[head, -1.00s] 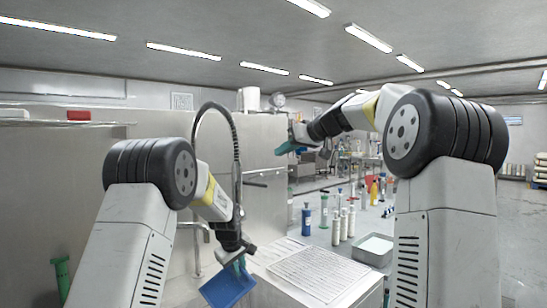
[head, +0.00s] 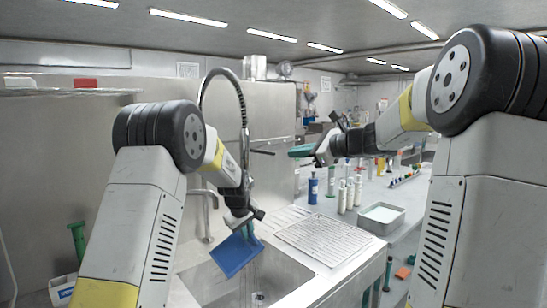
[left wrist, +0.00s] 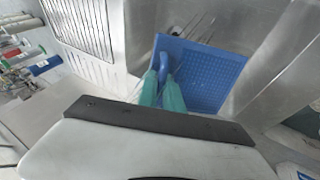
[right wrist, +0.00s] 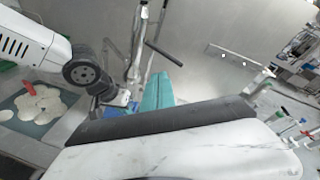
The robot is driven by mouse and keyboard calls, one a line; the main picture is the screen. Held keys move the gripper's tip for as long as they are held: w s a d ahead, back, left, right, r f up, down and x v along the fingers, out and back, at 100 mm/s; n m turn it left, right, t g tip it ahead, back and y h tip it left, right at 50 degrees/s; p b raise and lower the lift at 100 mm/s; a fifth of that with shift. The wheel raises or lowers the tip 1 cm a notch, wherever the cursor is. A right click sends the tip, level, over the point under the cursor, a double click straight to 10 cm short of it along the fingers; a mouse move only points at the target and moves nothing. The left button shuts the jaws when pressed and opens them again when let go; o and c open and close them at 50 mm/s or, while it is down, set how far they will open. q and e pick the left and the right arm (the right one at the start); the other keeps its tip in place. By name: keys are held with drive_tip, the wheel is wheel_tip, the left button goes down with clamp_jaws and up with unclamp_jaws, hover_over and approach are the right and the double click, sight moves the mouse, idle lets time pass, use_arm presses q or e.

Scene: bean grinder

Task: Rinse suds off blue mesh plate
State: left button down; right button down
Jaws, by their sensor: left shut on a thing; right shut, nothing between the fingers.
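The blue mesh plate (head: 232,256) hangs tilted over the metal sink (head: 285,280). The tall spring-hose tap (head: 241,95) rises behind my left arm, with a side lever (head: 262,152). My right gripper (head: 301,151) is shut and empty, in the air right of the lever. Its teal fingers (right wrist: 157,93) also show in the right wrist view.
A ribbed drainboard (head: 322,237) lies right of the sink. Bottles (head: 313,188) and a metal tray (head: 381,216) stand beyond it. A smaller spout (head: 205,215) stands behind the sink.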

drive_tip(key=s+f+m, duration=0.1)
drive_tip(key=f+m, duration=0.1)
drive_tip(key=m, duration=0.4)
drive_tip(key=m+t, duration=0.1)
drive_tip(key=m, duration=0.3)
approach(267, 152)
drive_tip(key=w+a+f, duration=0.3)
drive_tip(key=w+a, duration=0.1)
drive_tip(key=shift+w+a+r, duration=0.25)
drive_tip(key=shift+w+r, duration=0.05)
drive_tip(key=shift+w, duration=0.05)
drive_tip(key=shift+w+r+n+h, duration=0.25)
drive_tip(key=shift+r+n+h, duration=0.05)
drive_tip(key=shift+r+n, duration=0.35)
